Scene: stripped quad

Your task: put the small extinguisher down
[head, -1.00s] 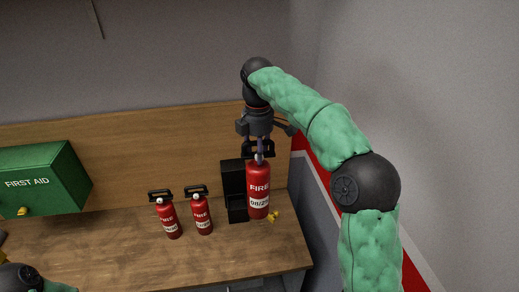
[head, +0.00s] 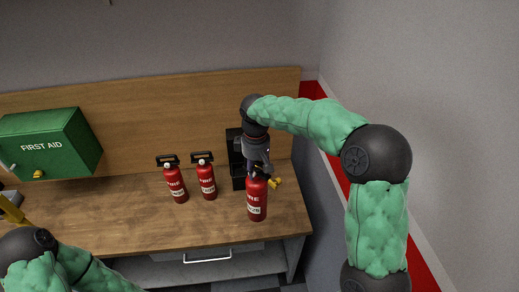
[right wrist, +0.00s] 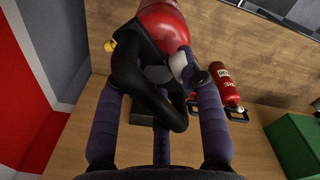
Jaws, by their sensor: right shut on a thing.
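My right gripper (head: 258,170) is shut on the top handle of a red fire extinguisher (head: 257,203) with a white label. The extinguisher is upright over the right end of the wooden bench, close to its front edge. I cannot tell whether its base touches the wood. In the right wrist view the fingers (right wrist: 158,105) are on either side of the black handle, and the red body (right wrist: 160,22) shows beyond them.
Two more red extinguishers, one (head: 176,186) and another (head: 207,181), stand left of the held one. A black stand (head: 236,152) is behind it, with a small yellow thing (head: 275,183) nearby. A green first aid box (head: 48,143) is at left. Bench wood (head: 120,215) is clear in front.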

